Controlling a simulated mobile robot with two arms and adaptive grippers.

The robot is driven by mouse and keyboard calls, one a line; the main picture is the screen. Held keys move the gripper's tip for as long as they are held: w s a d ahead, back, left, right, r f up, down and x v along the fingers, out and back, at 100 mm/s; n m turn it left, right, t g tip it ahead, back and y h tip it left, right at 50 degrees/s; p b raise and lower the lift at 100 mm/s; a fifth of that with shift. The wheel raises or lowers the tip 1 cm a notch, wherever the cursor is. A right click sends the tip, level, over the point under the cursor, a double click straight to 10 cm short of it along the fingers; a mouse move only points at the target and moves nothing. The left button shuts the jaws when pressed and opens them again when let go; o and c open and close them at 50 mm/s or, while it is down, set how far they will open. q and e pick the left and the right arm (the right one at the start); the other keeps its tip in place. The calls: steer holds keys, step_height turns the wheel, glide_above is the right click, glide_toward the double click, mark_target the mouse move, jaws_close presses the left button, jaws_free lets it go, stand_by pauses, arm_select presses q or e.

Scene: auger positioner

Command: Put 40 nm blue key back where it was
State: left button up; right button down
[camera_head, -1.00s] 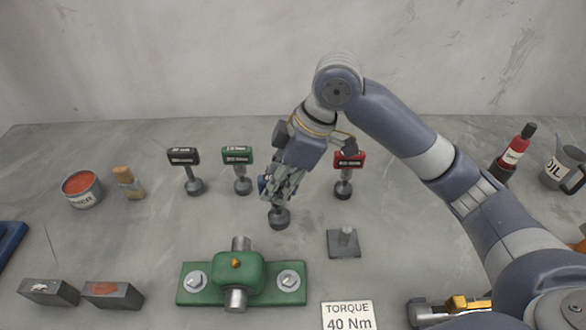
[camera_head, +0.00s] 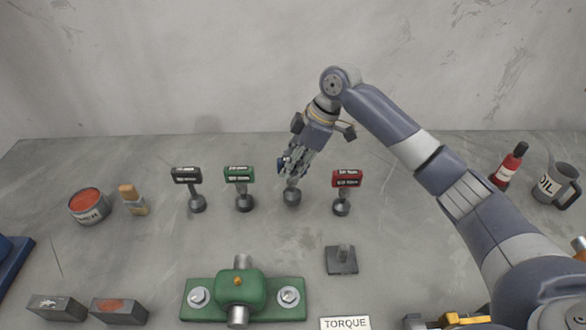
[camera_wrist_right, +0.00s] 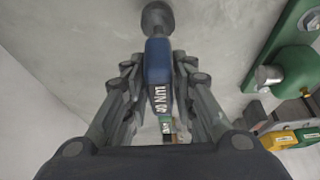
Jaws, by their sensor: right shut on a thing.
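The blue key (camera_wrist_right: 158,62) shows in the right wrist view, with white lettering on its blue handle and a dark round end (camera_wrist_right: 157,17) beyond it. My right gripper (camera_head: 290,165) is shut on the blue handle. In the head view the key's dark round end (camera_head: 292,197) points down, in line between the green key (camera_head: 239,175) and the red key (camera_head: 346,179). The gripper hides most of the handle there. I cannot tell whether the round end touches the table. My left gripper is not in view.
A black key (camera_head: 187,175) stands left of the green one. In front are a green clamp block (camera_head: 240,290), a dark square base with a peg (camera_head: 341,260) and a torque sign (camera_head: 345,323).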

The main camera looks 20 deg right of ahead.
steer(key=shift+f, duration=0.6)
steer(key=shift+f+p, duration=0.3)
steer(key=shift+f, duration=0.2)
steer(key=shift+f, duration=0.1)
steer(key=c, duration=1.3)
jaws_free()
steer(key=shift+f, duration=0.1)
steer(key=shift+c, duration=0.2)
steer(key=shift+d+r, duration=0.2)
steer(key=shift+r, duration=0.35)
steer(key=b+v, duration=0.2)
steer(key=v, duration=0.9)
steer(key=shift+s, duration=0.15)
